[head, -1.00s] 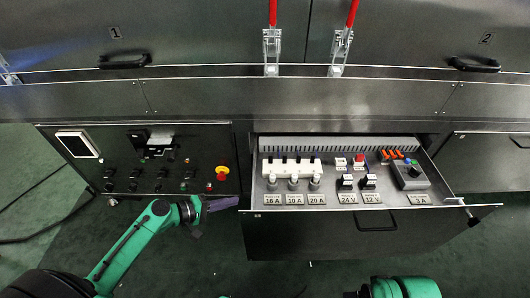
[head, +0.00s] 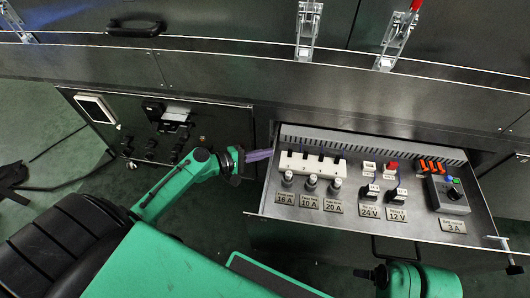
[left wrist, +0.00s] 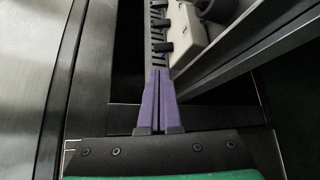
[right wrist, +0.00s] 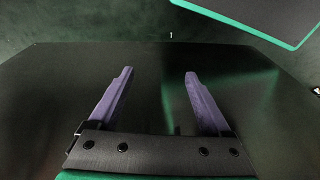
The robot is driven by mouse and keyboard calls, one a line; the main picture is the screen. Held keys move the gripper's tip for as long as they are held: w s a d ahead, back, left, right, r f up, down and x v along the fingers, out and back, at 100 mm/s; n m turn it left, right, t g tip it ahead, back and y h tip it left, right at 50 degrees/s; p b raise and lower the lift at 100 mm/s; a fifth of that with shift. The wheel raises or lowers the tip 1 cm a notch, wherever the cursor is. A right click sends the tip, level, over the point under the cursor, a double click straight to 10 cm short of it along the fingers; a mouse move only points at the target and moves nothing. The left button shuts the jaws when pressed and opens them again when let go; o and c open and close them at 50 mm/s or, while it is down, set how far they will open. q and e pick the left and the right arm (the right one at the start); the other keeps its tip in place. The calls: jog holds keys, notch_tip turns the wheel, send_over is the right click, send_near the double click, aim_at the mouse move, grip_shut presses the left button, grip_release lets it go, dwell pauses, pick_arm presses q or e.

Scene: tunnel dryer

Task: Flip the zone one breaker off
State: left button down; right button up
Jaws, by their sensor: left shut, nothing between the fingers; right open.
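A white breaker block (head: 312,165) with a row of several black levers sits at the back left of the open drawer (head: 400,229). Which lever is zone one cannot be read. My left gripper (head: 264,154) is shut and empty at the drawer's left side, level with the block and just left of it. In the left wrist view its closed purple fingers (left wrist: 158,75) point toward the block (left wrist: 190,38) and its black levers, seen beyond the fingertips. Contact cannot be told. My right gripper (right wrist: 158,78) is open and empty, low in front of the drawer, over a dark surface.
In the drawer are several fuse holders (head: 311,184), relays (head: 371,191), orange terminals (head: 431,166) and a grey power unit (head: 446,195). The drawer's left wall is close to my left gripper. A control panel (head: 160,135) stands left; clamps (head: 308,30) hang above.

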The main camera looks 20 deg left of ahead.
aim_at(282, 153)
pick_arm(q)
jog(key=x, duration=0.6)
jog(key=shift+w+d+f+b, duration=0.1)
jog(key=shift+w+d+b, duration=0.15)
jog(key=shift+w+b, duration=0.1)
pick_arm(e)
jog(key=shift+s+a+r, duration=0.1)
jog(key=shift+s+r, duration=0.1)
jog(key=shift+r, duration=0.7)
jog(key=shift+w, duration=0.1)
